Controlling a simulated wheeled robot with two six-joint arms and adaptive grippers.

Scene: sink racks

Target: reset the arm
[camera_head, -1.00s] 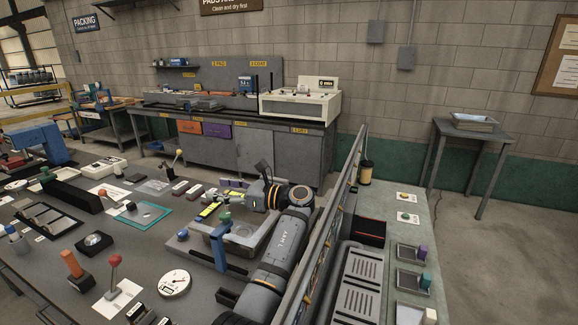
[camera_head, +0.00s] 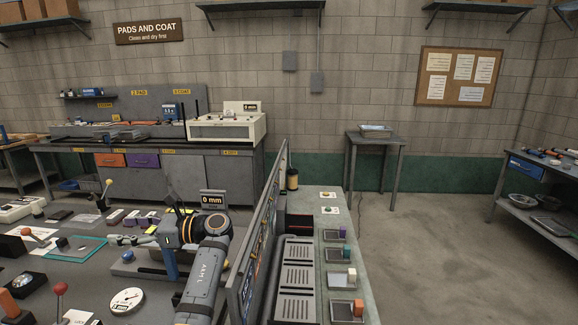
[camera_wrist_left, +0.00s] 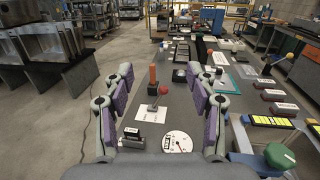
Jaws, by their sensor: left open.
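My left arm (camera_head: 207,272) reaches up from the bottom of the head view, over the dark workbench (camera_head: 82,273) and left of the upright divider. My left gripper (camera_head: 122,240) points left above the bench and looks small and partly hidden by the wrist. In the left wrist view the same gripper (camera_wrist_left: 160,92) has its purple-padded fingers wide apart with nothing between them. Beyond and below them lie a round white dial (camera_wrist_left: 177,143), a red-knobbed lever (camera_wrist_left: 165,90) and an orange-handled block (camera_wrist_left: 153,78). My right gripper is in neither view.
A tall divider (camera_head: 258,235) stands close to the right of my arm. Behind it are slotted grey racks (camera_head: 296,278) and small trays with coloured blocks (camera_head: 338,256). A blue-handled fixture (camera_head: 170,262) lies beneath my wrist. The floor (camera_head: 430,240) at right is open.

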